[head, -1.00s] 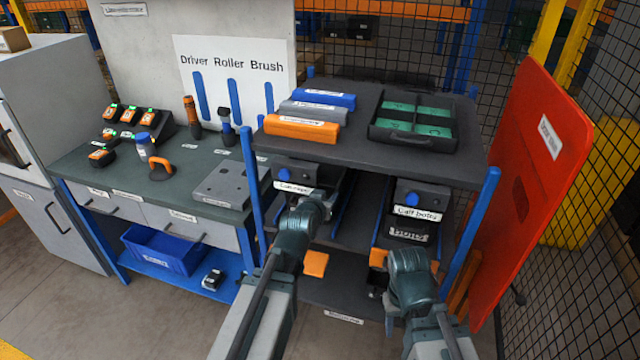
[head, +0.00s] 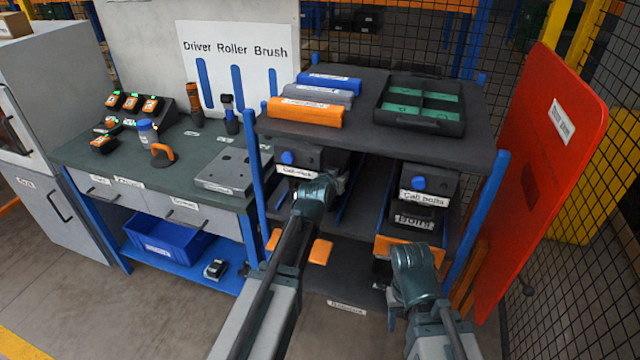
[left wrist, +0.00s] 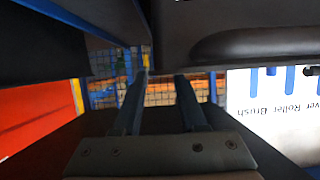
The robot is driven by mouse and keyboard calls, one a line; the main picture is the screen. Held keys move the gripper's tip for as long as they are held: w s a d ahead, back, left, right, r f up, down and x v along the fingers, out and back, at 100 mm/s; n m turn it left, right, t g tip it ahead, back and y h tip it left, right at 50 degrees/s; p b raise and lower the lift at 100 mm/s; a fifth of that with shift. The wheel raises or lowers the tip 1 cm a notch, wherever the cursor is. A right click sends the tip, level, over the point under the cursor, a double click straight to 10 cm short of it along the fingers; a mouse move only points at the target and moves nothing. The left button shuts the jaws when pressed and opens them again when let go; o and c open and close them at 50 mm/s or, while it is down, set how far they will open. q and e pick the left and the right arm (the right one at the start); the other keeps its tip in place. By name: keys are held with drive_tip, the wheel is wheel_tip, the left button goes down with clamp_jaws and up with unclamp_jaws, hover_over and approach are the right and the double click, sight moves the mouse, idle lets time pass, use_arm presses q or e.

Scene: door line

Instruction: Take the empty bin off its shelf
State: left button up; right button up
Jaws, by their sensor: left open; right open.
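In the head view, two dark bins with blue knobs sit under the rack's top board. The left bin (head: 300,158) has a white label that is partly covered by my arm. The right bin (head: 428,181) is labelled, with another labelled dark box (head: 414,221) just below it. I cannot see into the bins to tell which is empty. My left gripper (head: 335,182) is open beside the lower right of the left bin. In the left wrist view its two fingers (left wrist: 162,100) are apart with nothing between them. My right gripper (head: 382,270) is open, partly hidden, low before the rack's right side.
The rack's top board (head: 365,125) carries colored cases and a divided tray (head: 420,103). Blue posts (head: 255,170) and a red panel (head: 540,170) flank the rack. A workbench (head: 120,165) with a blue crate (head: 165,245) below stands at left. Orange pieces (head: 320,251) lie lower down.

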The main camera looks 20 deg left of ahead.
sight(343, 169)
use_arm(q)
drive_tip(key=b+x, duration=0.2)
drive_tip(key=x, duration=0.3)
drive_tip(key=shift+w+f, duration=0.15)
drive_tip(key=shift+w, duration=0.1)
drive_tip(key=shift+s, duration=0.1)
drive_tip(key=shift+c, duration=0.4)
clamp_jaws()
idle(0.6)
